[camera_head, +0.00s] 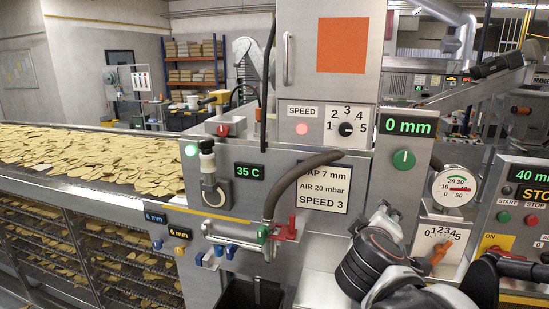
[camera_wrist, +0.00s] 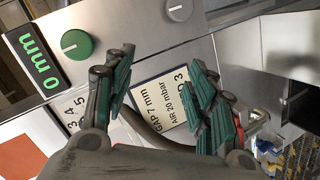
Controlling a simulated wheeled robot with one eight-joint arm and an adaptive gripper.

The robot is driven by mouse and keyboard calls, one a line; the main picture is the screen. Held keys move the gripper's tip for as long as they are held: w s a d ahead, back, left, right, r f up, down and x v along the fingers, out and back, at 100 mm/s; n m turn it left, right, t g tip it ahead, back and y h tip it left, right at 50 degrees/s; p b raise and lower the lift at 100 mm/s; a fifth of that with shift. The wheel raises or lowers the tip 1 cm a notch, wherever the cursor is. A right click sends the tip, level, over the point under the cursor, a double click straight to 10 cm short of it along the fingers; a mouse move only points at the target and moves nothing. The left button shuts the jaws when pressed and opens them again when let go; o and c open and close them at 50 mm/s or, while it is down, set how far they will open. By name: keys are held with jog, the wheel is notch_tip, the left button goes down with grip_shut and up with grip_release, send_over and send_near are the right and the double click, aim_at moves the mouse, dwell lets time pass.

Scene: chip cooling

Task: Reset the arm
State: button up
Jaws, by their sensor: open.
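My gripper (camera_wrist: 160,95) is open and empty in the wrist view, with its two green-padded fingers spread apart. It is in front of the machine's control panel, which appears turned sideways there. Between and behind the fingers show a white label card (camera_wrist: 165,92) and a dark hose. In the head view my arm (camera_head: 372,262) rises at the lower right, with dark ribbed joints in front of the panel. I cannot clearly make out the fingertips in that view.
A green knob (camera_head: 404,159) sits under a 0 mm display (camera_head: 408,124). A hose (camera_head: 292,182) curves out in front of the label card (camera_head: 312,186). A dial with an orange lever (camera_head: 438,252) is right of my arm. A chip-covered conveyor (camera_head: 85,160) runs at left.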

jog(key=s+a+f+m+g+y+b, duration=0.1)
jog(key=s+f+b, duration=0.4)
jog(key=f, duration=0.5)
jog(key=s+a+f+m+g+y+b, duration=0.1)
jog(key=s+f+m+g+y+b, duration=0.2)
jog(key=f, duration=0.7)
jog(key=s+a+f+m+g+y+b, duration=0.1)
jog(key=s+f+m+y+b, duration=0.1)
jog(key=s+f+b, duration=0.6)
notch_tip(320, 180, down, 3)
jog(key=shift+a+r+m+g+b, duration=0.15)
jog(key=shift+m+g+b, duration=0.25)
jog(key=shift+b, duration=0.8)
